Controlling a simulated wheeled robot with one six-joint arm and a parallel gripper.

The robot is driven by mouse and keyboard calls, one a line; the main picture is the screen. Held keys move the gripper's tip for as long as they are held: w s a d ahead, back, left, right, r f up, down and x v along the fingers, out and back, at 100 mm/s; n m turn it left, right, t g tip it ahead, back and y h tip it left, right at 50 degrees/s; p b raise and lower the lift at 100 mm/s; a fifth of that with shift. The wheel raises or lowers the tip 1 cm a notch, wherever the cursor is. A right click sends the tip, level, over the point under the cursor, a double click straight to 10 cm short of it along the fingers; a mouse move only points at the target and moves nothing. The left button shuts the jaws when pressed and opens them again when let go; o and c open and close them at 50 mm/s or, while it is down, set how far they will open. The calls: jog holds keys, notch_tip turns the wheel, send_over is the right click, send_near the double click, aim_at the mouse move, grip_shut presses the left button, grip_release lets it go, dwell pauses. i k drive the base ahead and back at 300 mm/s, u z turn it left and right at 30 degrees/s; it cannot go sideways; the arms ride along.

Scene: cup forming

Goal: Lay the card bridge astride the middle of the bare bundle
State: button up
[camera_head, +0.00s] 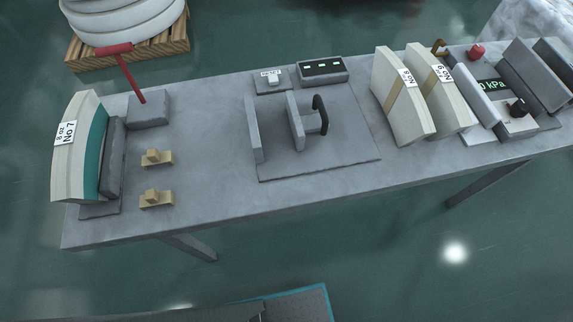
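A bundle (79,150) labelled No 7 stands upright at the left end of the table, pale with a teal layer on its right side and no tan band over it. It leans near a dark grey upright plate (113,160). Two small tan pieces, one farther (157,158) and one nearer (157,199), lie on the table to its right, each with a raised block; either may be the card bridge, but I cannot tell. Two pale bundles, left (388,85) and right (429,75), stand at the right, each with a tan band. My gripper is not in view.
A grey plate (345,150) with two upright walls and a black handle (320,113) fills the middle. A grey block (148,109) with a red-handled lever (122,62) stands back left. A pressure device reading kPa (491,86) is at right. Bare table (215,150) lies left of the plate.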

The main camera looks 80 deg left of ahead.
aim_at(152, 198)
jog(key=i, duration=1)
jog(key=u, duration=3.15)
